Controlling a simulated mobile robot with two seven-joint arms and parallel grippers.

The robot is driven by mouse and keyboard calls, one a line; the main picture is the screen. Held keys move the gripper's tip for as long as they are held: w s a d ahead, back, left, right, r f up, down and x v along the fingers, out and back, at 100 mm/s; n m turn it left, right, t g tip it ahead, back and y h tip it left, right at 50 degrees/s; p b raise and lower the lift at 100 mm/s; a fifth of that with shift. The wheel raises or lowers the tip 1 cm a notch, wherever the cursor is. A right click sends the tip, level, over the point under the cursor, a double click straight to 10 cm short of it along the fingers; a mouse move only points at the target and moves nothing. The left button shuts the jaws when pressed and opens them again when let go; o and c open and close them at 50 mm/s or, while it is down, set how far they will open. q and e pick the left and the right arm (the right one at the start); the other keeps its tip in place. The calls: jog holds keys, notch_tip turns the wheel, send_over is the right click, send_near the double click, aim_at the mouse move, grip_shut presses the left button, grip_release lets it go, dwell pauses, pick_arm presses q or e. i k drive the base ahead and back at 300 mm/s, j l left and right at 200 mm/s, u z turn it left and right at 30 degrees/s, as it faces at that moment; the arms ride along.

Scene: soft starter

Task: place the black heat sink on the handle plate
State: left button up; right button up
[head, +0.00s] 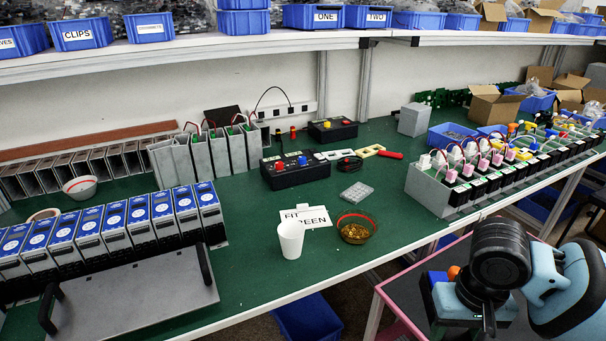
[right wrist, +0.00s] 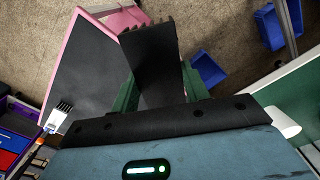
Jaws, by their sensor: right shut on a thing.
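The handle plate (head: 140,304) is a flat grey plate with two black handles, lying at the front left of the green workbench in the head view. Its upper face is bare. The black heat sink (right wrist: 150,58) is in the right wrist view, with a toothed far end. My right gripper (right wrist: 157,84) is shut on it, one green finger on each side. In the head view my right arm is at the lower right, far from the plate; its fingers and the heat sink cannot be made out clearly there. My left gripper is not in view.
A row of blue-and-grey units (head: 100,232) stands directly behind the plate. A white cup (head: 290,240) and an amber bowl (head: 354,231) stand to its right, with bare green bench between. A pink-edged table (right wrist: 88,70) is beside the bench. A shelf with blue bins runs above.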

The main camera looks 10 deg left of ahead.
aim_at(134, 292)
jog(key=j+u, duration=0.3)
jog(key=j, duration=0.45)
jog(key=k+j, duration=0.1)
jog(key=j, duration=0.65)
jog(key=j+u, duration=0.1)
jog(key=j, duration=0.65)
jog(key=i, duration=0.45)
